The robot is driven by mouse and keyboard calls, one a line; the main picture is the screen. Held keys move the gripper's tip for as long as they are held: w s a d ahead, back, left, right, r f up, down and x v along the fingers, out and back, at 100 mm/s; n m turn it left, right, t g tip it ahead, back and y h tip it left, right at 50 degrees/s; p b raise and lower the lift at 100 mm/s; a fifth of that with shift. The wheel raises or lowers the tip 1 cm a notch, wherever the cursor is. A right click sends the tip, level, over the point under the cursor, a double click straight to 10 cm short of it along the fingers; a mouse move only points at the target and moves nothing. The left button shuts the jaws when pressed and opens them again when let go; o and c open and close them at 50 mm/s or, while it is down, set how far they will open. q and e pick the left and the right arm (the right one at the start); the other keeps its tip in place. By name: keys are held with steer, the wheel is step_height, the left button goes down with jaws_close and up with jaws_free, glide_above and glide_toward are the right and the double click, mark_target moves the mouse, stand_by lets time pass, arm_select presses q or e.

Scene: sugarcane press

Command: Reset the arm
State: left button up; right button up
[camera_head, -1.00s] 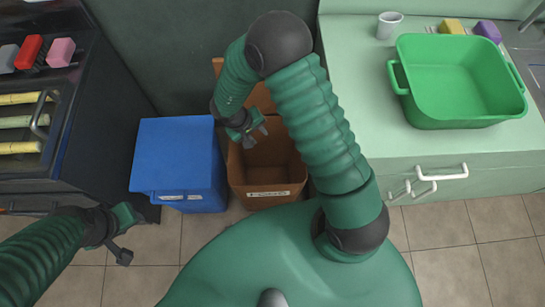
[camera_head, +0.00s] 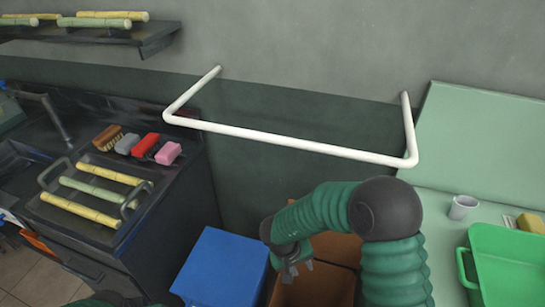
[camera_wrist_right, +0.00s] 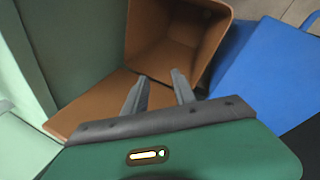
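My right arm (camera_head: 395,235) is bent, dark green with a black elbow joint. My right gripper (camera_head: 296,271) hangs above the open brown box (camera_head: 335,250) in the head view. In the right wrist view its two grey fingers (camera_wrist_right: 158,86) are apart with nothing between them. The brown box (camera_wrist_right: 185,45) shows beyond the fingers, with its flap at the left. A bit of my left arm (camera_head: 105,299) shows at the bottom left edge of the head view; its gripper is out of the picture.
A blue bin (camera_head: 222,270) stands left of the brown box. A white rail (camera_head: 290,139) sticks out from the wall above. A green basin (camera_head: 505,265) and white cup (camera_head: 462,207) are at right.

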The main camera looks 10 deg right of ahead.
steer(key=w+r+t+y+p, duration=0.1)
steer(key=w+r+t+p, duration=0.2)
steer(key=w+r+t, duration=0.6)
steer(key=s+a+r+n+g+y+p, duration=0.1)
steer(key=s+a+r+g+y+p, duration=0.1)
steer(key=s+a+r+y, duration=0.3)
steer(key=s+d+r+g+h+p, duration=0.1)
steer(key=s+d+g, duration=0.1)
steer(key=s, duration=0.5)
steer(key=s+d+r+g+h+p, duration=0.1)
steer(key=s+d+g, duration=0.1)
steer(key=s, duration=0.5)
steer(key=shift+s+d+r+m+g, duration=0.15)
steer(key=shift+s+d+m+g, duration=0.2)
steer(key=shift+d, duration=0.45)
